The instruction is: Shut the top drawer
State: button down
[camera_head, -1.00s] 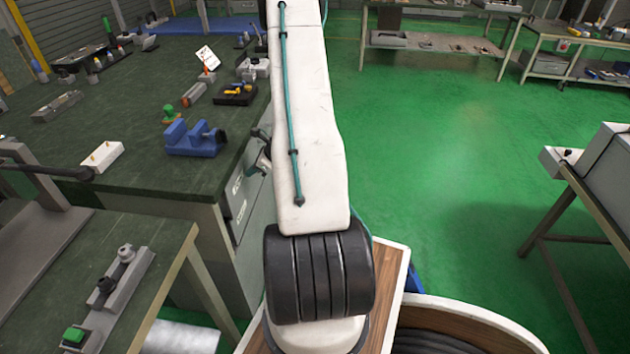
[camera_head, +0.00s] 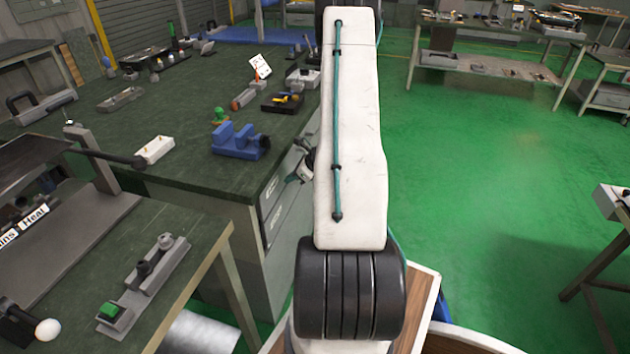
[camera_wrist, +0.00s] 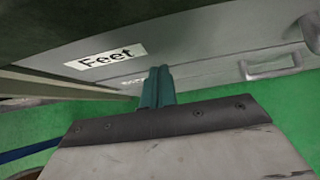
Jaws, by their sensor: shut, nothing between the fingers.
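The drawer fronts (camera_head: 275,212) are grey panels in the side of the green-topped workbench, partly hidden by my arm in the head view. In the wrist view, the upper drawer front (camera_wrist: 190,45) bears a "Feet" label and has a handle at the far right. How far the top drawer stands out is unclear. My gripper (camera_wrist: 158,80) has its teal fingers shut and empty, pointing at the drawer fronts beside the "Feet" label. I cannot tell whether they touch. In the head view my gripper is mostly hidden by my arm.
The workbench (camera_head: 190,185) carries a blue vise (camera_head: 240,141), a white block (camera_head: 155,150) and small tools. A nearer table (camera_head: 195,265) at lower left holds a grey fixture with a green button. Green floor lies open to the right, with another table at the right edge.

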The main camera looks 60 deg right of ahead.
jog(key=s+f+v, duration=0.1)
jog(key=v, duration=1)
jog(key=shift+s+d, duration=0.3)
jog(key=a+r+n+g+y, duration=0.1)
jog(key=a+r+n+g, duration=0.1)
jog(key=a+r+n, duration=0.5)
jog(key=s+a+r+n+g+y, duration=0.1)
jog(key=a+r+n+g+y, duration=0.3)
jog(key=a, duration=0.6)
jog(key=a+r+n+g+h, duration=0.1)
jog(key=a+r+n, duration=0.3)
jog(key=a+n, duration=0.35)
jog(key=s+a+r+n+h, duration=0.3)
jog(key=s+a+r+n, duration=0.2)
jog(key=a, duration=0.5)
jog(key=s+a+r+n+h, duration=0.3)
jog(key=s+a+r+n, duration=0.2)
jog(key=a+r+n, duration=0.3)
jog(key=a+n, duration=0.2)
jog(key=shift+s+a+r, duration=0.2)
jog(key=shift+a+r, duration=0.1)
jog(key=shift+r, duration=0.1)
